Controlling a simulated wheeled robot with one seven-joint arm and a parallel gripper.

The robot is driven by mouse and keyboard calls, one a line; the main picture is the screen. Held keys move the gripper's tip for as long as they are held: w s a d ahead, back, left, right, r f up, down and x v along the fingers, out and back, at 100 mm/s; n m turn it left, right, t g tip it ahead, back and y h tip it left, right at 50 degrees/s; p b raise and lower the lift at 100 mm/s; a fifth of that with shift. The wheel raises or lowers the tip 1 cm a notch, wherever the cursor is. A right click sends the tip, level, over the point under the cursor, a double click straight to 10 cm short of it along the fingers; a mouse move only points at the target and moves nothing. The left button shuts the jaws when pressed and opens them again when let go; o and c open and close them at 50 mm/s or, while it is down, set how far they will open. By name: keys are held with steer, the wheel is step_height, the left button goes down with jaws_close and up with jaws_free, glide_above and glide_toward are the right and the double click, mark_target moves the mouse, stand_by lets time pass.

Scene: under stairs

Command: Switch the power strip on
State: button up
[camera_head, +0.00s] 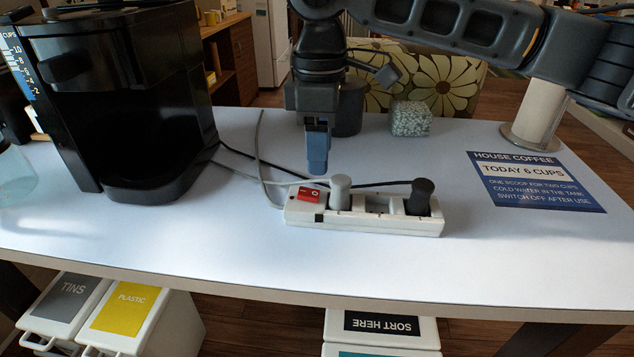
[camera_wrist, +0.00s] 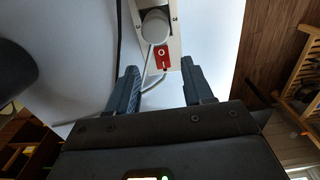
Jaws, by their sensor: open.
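The white power strip (camera_head: 362,222) lies on the table in the head view, with a red rocker switch (camera_head: 309,195) at its left end. A white plug (camera_head: 340,188) sits beside the switch and a dark plug (camera_head: 419,196) near the right end. My gripper (camera_head: 317,165) points down just above the switch end in the picture; its height over the table is hard to tell. In the wrist view my gripper (camera_wrist: 159,66) is open and empty. The red switch (camera_wrist: 162,60) shows between its fingertips, with a round mark on it. The white plug (camera_wrist: 155,27) is just beyond.
A black coffee machine (camera_head: 115,100) stands on the table at left. Cables run behind the strip. A dark cylinder (camera_head: 348,110), a speckled block (camera_head: 411,118) and a glass holder (camera_head: 540,115) stand at the back. A blue sign (camera_head: 536,181) lies at right. The front of the table is clear.

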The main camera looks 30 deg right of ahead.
mark_target(319, 194)
steer(key=shift+f, duration=3.6)
